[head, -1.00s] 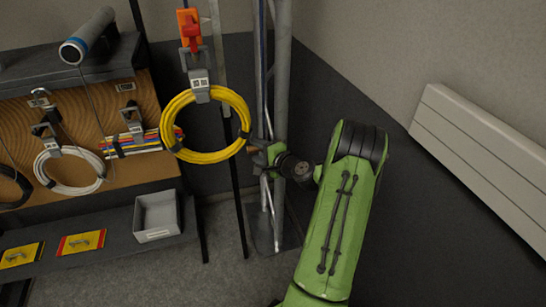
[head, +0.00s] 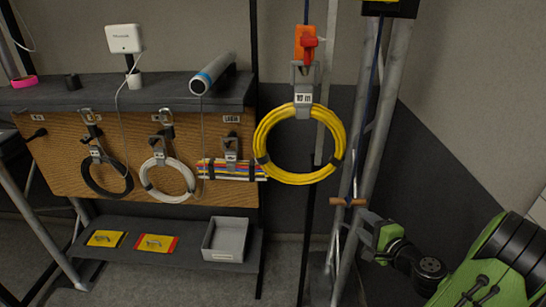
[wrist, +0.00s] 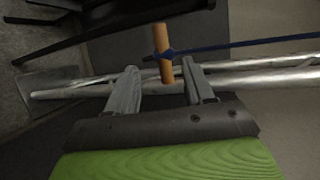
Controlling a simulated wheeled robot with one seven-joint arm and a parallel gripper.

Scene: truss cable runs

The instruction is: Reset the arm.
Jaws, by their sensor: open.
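My gripper (head: 366,218) is at the lower right in the head view, beside the metal truss (head: 372,140). Its two grey fingers stand apart and nothing is held between them; they show clearly in the wrist view (wrist: 158,68). A short wooden toggle (head: 348,202) on a blue cord hangs at the truss, just up and left of the fingers. In the wrist view the toggle (wrist: 162,50) appears at and beyond the gap between the fingertips, with the blue cord (wrist: 240,45) running off to the right. I cannot tell how far it is from the fingers.
A yellow cable coil (head: 258,135) hangs from a grey clip, left of the truss. A pegboard (head: 60,170) carries black and white coils and coloured strips. A grey tray (head: 226,240) sits on the lower shelf. A grey-blue cylinder (head: 212,74) lies on the upper shelf.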

